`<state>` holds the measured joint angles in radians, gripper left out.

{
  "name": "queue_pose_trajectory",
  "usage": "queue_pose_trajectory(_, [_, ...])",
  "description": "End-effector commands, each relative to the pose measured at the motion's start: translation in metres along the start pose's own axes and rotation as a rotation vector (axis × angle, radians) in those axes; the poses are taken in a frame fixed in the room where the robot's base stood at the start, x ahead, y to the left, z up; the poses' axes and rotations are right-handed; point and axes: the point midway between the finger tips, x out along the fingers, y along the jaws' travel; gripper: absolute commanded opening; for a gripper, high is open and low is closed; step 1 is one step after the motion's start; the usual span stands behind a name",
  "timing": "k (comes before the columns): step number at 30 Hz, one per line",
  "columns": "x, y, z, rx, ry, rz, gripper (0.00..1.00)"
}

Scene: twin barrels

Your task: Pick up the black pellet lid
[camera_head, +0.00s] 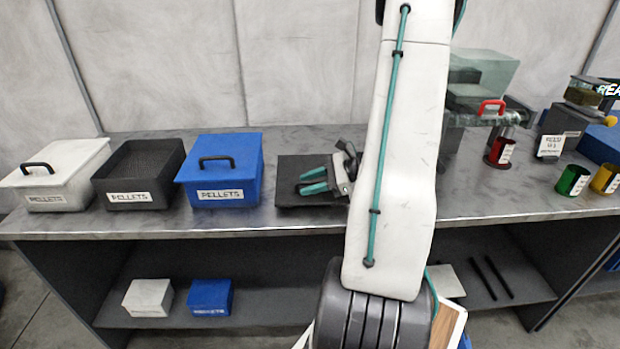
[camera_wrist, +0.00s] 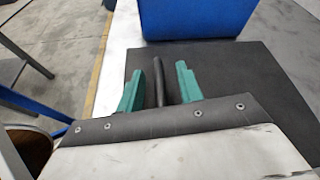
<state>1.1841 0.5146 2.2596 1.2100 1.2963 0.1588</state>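The black pellet lid (camera_head: 290,200) lies flat on the bench, right of the blue pellet box. It also shows in the wrist view as a dark flat plate (camera_wrist: 235,75). My gripper (camera_head: 306,180) is over the lid with its two teal fingers apart. In the wrist view the dark handle (camera_wrist: 158,82) stands between the fingertips (camera_wrist: 160,80), with a gap visible on each side. The lower part of the handle is hidden behind the gripper body. My arm covers the right end of the lid in the head view.
Left of the lid stand the blue lidded box (camera_head: 219,172), the open black pellet box (camera_head: 138,175) and the white lidded box (camera_head: 55,176). Red (camera_head: 500,151), green (camera_head: 572,180) and yellow (camera_head: 605,179) cups stand on the right. Bare bench lies in front of the boxes.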

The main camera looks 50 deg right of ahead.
Motion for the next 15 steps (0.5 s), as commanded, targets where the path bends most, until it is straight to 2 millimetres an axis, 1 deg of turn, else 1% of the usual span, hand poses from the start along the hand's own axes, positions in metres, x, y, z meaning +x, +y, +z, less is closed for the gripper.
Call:
queue_pose_trajectory(3, [-0.0003,0.0001,-0.0001,0.0,0.0,0.0,0.36])
queue_pose_trajectory(5, [-0.0004,0.0001,-0.0001,0.0,0.0,0.0,0.19])
queue_pose_trajectory(6, [-0.0004,0.0001,-0.0002,0.0,0.0,0.0,0.08])
queue_pose_trajectory(7, [-0.0005,0.0001,-0.0002,0.0,0.0,0.0,0.0])
queue_pose_trajectory(15, [-0.0008,-0.0001,-0.0001,-0.001,0.0,0.0,0.0])
